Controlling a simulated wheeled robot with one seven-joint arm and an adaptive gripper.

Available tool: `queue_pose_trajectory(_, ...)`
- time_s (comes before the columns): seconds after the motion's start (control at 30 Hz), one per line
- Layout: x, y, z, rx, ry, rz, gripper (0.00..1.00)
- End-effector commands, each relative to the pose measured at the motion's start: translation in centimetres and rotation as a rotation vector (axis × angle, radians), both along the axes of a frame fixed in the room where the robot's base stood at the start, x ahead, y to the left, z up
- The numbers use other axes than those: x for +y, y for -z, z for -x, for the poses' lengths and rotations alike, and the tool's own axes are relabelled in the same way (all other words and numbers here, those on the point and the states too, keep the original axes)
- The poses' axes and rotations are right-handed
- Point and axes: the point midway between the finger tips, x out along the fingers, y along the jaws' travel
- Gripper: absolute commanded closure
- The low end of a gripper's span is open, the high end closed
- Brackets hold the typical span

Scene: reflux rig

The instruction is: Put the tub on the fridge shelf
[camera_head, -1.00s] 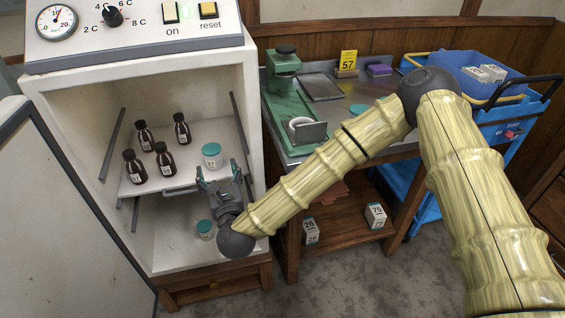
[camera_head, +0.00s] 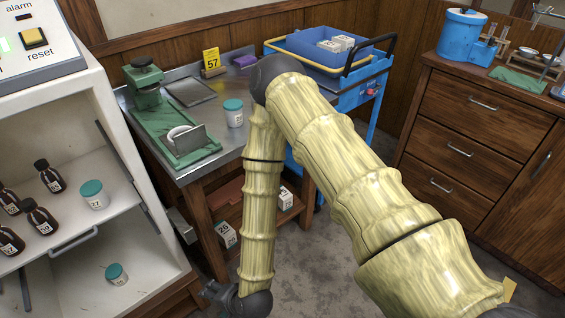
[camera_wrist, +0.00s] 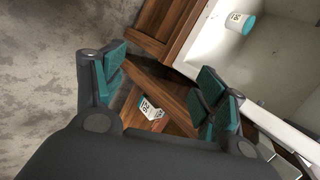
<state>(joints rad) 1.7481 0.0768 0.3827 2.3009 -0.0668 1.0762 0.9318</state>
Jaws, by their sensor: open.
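A white tub with a teal lid (camera_head: 94,195) stands upright on the fridge's wire-fronted upper shelf (camera_head: 75,240), to the right of the brown bottles. A second teal-lidded tub (camera_head: 117,274) stands on the fridge floor below; a tub also shows inside the white cabinet in the wrist view (camera_wrist: 240,22). A third teal-lidded tub (camera_head: 233,112) stands on the metal bench. My gripper (camera_head: 212,293) hangs low, outside the fridge to its right, partly cut off by the frame's bottom edge. In the wrist view my gripper (camera_wrist: 160,82) is open, with nothing between its teal-padded fingers.
Several brown bottles (camera_head: 40,217) share the fridge shelf. The bench (camera_head: 215,92) holds a green stand (camera_head: 168,135) and a yellow 57 sign (camera_head: 211,62). Small boxes (camera_head: 226,234) sit on its wooden lower shelf. A blue cart (camera_head: 357,95) and wooden drawers (camera_head: 470,110) stand right. Grey floor between is clear.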

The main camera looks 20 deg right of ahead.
Motion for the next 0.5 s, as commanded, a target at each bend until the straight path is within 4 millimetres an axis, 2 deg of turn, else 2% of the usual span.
queue_pose_trajectory(0.03, -2.3, 1.2, 1.8, 0.021, -0.079, 0.087, 0.28)
queue_pose_trajectory(0.2, -9.9, 4.0, 7.7, 0.108, -0.376, 0.348, 0.28)
queue_pose_trajectory(0.4, -17.9, 4.9, 14.1, 0.228, -0.704, 0.552, 0.28)
queue_pose_trajectory(0.5, -20.6, 4.7, 16.2, 0.274, -0.82, 0.602, 0.28)
